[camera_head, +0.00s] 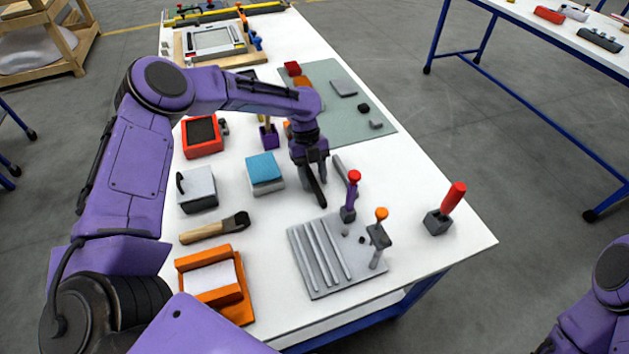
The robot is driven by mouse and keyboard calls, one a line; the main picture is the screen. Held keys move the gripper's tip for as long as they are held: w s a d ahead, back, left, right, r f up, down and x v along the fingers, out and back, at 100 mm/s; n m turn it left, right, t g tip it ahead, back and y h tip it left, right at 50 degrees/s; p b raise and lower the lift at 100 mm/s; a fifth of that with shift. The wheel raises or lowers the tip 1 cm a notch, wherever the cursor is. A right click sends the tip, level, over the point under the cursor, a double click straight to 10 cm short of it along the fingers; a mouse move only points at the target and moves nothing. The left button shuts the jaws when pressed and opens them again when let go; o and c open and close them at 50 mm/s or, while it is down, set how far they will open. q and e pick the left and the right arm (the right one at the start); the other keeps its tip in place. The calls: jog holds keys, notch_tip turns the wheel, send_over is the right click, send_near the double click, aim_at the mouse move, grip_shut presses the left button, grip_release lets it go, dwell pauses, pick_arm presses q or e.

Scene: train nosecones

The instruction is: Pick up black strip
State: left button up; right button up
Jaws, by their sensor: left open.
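My left gripper (314,190) is open above the middle of the white table, pointing down. Its dark fingers stand between a blue-topped block and a grey fixture plate. I cannot single out a black strip; a dark, long shape at the fingers may be a finger or a strip. A dark grey bar (341,169) lies just right of the gripper, partly hidden by it. My right gripper is out of view; only part of its arm shows at the lower right.
A grooved grey plate (304,257) with red and orange-topped clamps stands in front. A blue-topped block (265,169), a wooden-handled brush (214,228) and an orange holder (238,298) lie left. A red-handled tool (453,198) stands right. A grey-green mat (365,132) lies behind.

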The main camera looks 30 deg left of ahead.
pick_arm(q)
grip_shut()
jog(key=shift+r, duration=0.1)
